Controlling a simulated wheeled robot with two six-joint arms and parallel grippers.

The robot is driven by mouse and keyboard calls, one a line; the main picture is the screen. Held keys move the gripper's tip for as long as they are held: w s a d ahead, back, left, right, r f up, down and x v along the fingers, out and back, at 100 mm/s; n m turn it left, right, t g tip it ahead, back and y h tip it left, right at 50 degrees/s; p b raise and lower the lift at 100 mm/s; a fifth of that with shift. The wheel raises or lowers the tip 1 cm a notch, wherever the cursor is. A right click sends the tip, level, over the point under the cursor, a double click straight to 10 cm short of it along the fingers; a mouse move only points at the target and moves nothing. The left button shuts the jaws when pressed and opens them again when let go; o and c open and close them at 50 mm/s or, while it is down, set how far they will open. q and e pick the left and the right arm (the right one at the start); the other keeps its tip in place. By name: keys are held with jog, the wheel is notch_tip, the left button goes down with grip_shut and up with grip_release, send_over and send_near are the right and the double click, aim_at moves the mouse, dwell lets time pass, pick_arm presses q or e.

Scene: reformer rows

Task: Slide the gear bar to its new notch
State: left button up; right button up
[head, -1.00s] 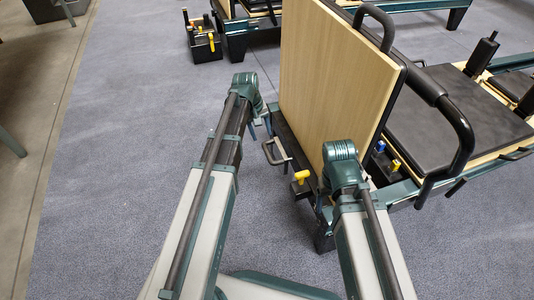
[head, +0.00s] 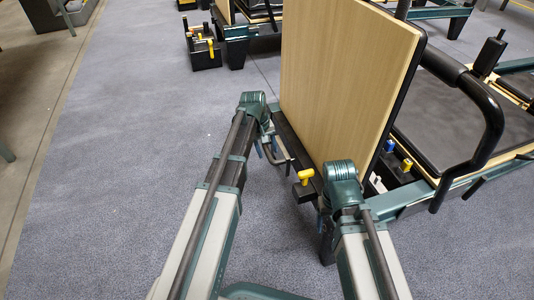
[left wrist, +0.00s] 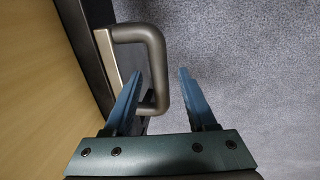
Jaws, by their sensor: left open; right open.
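The gear bar (head: 284,133) appears to be the dark bar low along the end of the nearest reformer, beside an upright wooden board. A grey U-shaped handle (head: 278,152) sticks out from it; it also shows in the left wrist view (left wrist: 158,62). My left gripper (head: 264,146) is at the handle. In the left wrist view my left gripper (left wrist: 159,75) is open, one blue finger over the loop's opening and the other outside, the grip between them. Contact cannot be told. My right arm's wrist is beside the board; its fingers are hidden.
The wooden board (head: 345,80) stands upright over the bar. A yellow knob (head: 305,176) sits nearer me, and a black carriage (head: 450,115) lies to the right. A black bin (head: 203,52) stands behind. The carpet (head: 120,140) at left is clear.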

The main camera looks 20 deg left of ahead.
pick_arm(q)
grip_shut()
dwell(1.4)
